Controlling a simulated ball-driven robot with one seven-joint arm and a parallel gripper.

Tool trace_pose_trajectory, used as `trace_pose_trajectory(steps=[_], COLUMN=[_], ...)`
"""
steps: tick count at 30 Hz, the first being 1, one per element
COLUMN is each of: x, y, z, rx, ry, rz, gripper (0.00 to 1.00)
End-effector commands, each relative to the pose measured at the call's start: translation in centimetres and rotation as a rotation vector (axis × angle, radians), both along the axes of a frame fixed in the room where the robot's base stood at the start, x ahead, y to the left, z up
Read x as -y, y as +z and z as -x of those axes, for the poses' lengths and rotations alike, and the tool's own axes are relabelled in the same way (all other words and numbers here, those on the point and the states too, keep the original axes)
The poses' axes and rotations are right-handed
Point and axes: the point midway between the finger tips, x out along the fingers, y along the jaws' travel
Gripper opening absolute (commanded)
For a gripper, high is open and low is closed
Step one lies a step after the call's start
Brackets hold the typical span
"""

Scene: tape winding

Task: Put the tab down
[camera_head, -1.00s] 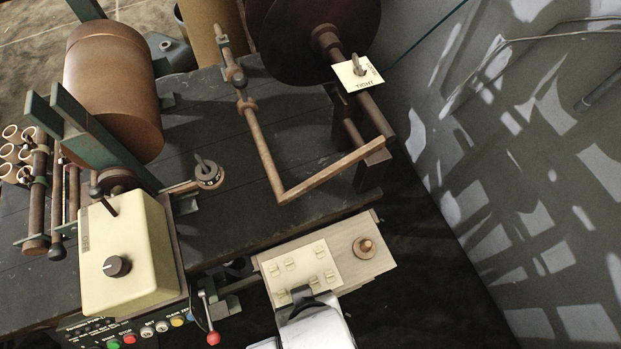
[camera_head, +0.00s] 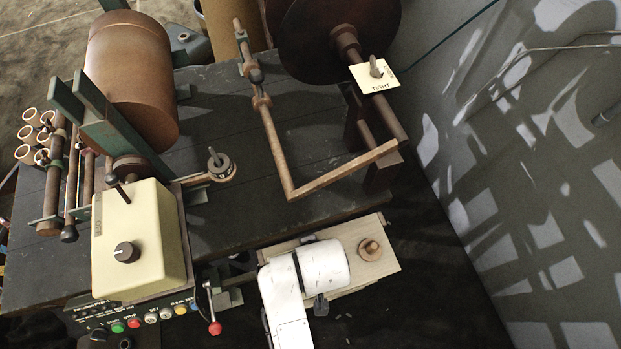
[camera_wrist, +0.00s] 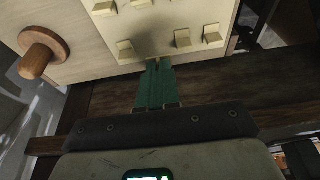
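My gripper (camera_wrist: 158,64) reaches over the pale board (camera_wrist: 75,20) in the wrist view. Its green fingers are close together, with a small tan sliver, the tab (camera_wrist: 157,61), just showing between their tips. Most of that tab is hidden by the fingers. Other small cream tabs stand on the board beside it: one to the left (camera_wrist: 127,51) and two to the right, the nearer one here (camera_wrist: 182,39). A faint shadow lies on the board just beyond the fingertips. In the head view, my white arm covers the tabs and much of the board (camera_head: 384,266).
A round wooden knob (camera_head: 370,249) stands on the board's right end. The dark bench (camera_head: 240,130) holds a cream control box (camera_head: 135,240), a brown roll (camera_head: 130,75) and a bent bar (camera_head: 335,176). A red-tipped lever (camera_head: 214,326) stands left of the board.

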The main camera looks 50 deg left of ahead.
Motion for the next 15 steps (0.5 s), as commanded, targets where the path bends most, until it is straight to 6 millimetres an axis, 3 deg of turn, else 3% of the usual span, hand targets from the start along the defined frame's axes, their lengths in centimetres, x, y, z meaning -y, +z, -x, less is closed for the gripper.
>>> trace_pose_trajectory(steps=[5, 11, 15], x=[-0.5, -0.5, -0.5], y=[-1.0, -3.7, -4.2], z=[-0.7, -0.8, -0.8], rx=[-0.001, -0.002, 0.0], ry=[-0.001, -0.001, -0.001], rz=[0.001, 0.001, 0.0], gripper=[0.0, 0.0, 0.0])
